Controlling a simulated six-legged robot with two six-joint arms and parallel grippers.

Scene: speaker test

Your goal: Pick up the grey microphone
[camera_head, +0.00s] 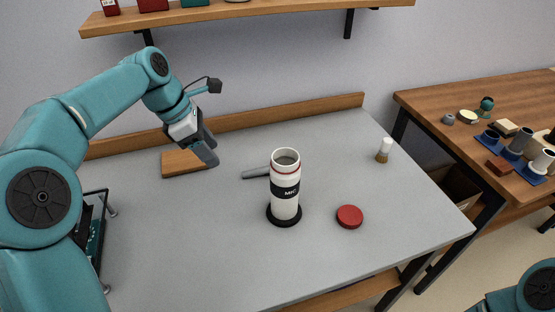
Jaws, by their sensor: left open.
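A grey rod-shaped thing, which looks like the grey microphone (255,173), lies on the grey table (200,240). Its right end is hidden behind a white cylinder (285,175) with a black band and lettering, which stands upright on a black ring. My left gripper (211,152) is open and empty, above the table to the left of the microphone and apart from it. My right gripper is out of view; only part of my right arm shows at the bottom right corner.
A red round lid (349,216) lies right of the cylinder. A small white-topped bottle (384,150) stands farther right. A wooden board (184,162) lies behind my left gripper. A wooden table (430,105) with cups and small items stands at the right. The table's front is clear.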

